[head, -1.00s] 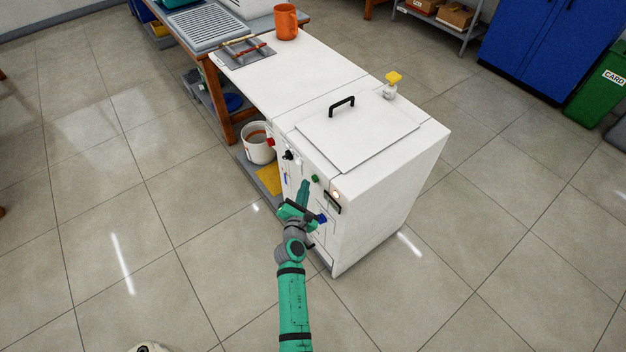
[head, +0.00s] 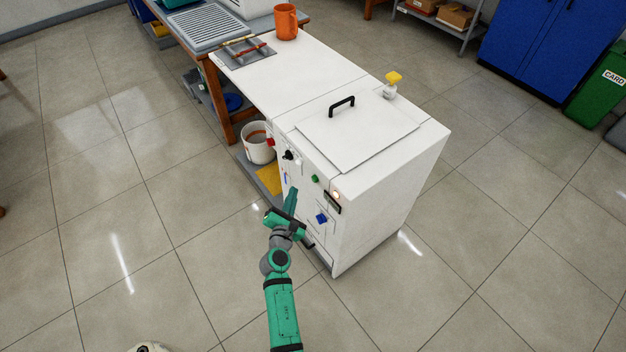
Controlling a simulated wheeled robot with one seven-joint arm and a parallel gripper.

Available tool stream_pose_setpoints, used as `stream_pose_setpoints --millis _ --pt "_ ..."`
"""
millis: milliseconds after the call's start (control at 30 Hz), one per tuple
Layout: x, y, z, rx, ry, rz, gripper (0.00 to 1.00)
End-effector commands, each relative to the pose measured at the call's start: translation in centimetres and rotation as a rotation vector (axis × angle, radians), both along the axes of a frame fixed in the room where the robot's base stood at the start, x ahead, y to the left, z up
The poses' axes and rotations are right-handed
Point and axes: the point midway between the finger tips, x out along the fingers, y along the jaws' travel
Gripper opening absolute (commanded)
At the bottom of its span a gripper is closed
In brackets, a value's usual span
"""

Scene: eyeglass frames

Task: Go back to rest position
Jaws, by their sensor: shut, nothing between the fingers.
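My gripper (head: 291,194) is at the end of my green arm, in front of the front panel of the white machine (head: 405,195). It is shut and holds nothing. It points toward the panel; I cannot tell how wide the gap to it is. The panel has a red knob (head: 270,142), a black knob (head: 288,155), a green button (head: 315,179), a blue knob (head: 321,218) and a lit round lamp (head: 337,195). The lid (head: 375,140) on top is closed, with a black handle (head: 342,105).
A frame with glasses parts (head: 246,50) lies at the far end. A white bucket (head: 258,145) stands beside the machine. The floor (head: 130,220) to the left is clear.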

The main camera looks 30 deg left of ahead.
Motion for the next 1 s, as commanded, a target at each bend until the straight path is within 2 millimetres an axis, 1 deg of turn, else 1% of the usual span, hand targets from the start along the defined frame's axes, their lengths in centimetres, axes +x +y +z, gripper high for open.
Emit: stream_pose_setpoints --millis 567,667,767,867,900,1000 --pt "0.0 0.0 0.0 0.001 0.000 0.000 0.00" --pt "-0.3 -0.6 -0.4 0.018 0.015 -0.004 0.00" --pt "-1.4 -2.6 -1.4 0.086 0.064 -0.023 0.00" --pt "-3.5 -5.8 -2.9 0.212 0.147 -0.058 0.00" --pt "-4.5 -7.3 -3.4 0.274 0.185 -0.077 0.00" --pt "-7.2 -10.9 -4.4 0.443 0.277 -0.126 0.00"
